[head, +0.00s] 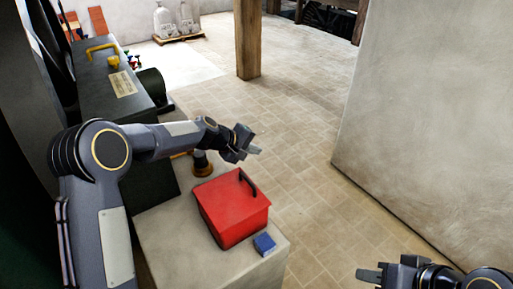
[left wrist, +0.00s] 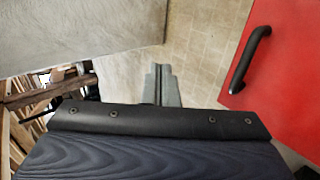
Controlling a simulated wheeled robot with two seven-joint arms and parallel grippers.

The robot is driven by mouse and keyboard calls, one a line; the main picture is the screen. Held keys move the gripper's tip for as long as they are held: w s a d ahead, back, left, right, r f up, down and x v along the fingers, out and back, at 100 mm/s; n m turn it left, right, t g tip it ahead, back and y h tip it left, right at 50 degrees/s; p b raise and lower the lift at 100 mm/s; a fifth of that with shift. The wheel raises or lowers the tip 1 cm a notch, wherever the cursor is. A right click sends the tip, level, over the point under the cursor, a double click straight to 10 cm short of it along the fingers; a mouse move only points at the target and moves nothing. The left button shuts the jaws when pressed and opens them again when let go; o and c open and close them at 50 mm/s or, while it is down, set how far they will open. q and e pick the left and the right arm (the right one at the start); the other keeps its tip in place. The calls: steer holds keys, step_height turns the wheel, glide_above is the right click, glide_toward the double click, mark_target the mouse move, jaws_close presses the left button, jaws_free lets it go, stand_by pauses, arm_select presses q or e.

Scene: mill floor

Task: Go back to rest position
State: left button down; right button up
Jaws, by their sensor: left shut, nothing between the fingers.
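My left gripper (head: 249,145) is shut and empty. It hangs in the air above and behind the red box in the head view, and its closed fingers (left wrist: 162,84) also show in the left wrist view. My right gripper (head: 367,274) is at the bottom right of the head view, over the floor. Its fingers are seen from the side, so I cannot tell whether they are open or shut.
A red box (head: 228,212) with a black handle stands on a pale block (head: 180,262), beside a small blue block (head: 265,243). A dark machine (head: 115,90) stands at the left. A wooden post (head: 248,40) and a pale wall (head: 430,120) bound the open tiled floor (head: 300,140).

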arm_select(q)
steer(key=s+a+r+m+y, duration=0.1)
steer(key=s+a+r+m, duration=0.1)
steer(key=s+a+r, duration=0.55)
steer(key=s+a+r+m, duration=0.1)
steer(key=s+a+r, duration=0.3)
steer(key=s, duration=0.7)
steer(key=s+a+f+m+y, duration=0.1)
steer(key=s+a+f, duration=0.1)
steer(key=s, duration=0.9)
steer(key=s+a+f+m+y, duration=0.1)
steer(key=s+a+f+y, duration=0.1)
steer(key=s, duration=0.9)
steer(key=shift+s+a+m, duration=0.2)
steer(key=shift+s+m, duration=0.2)
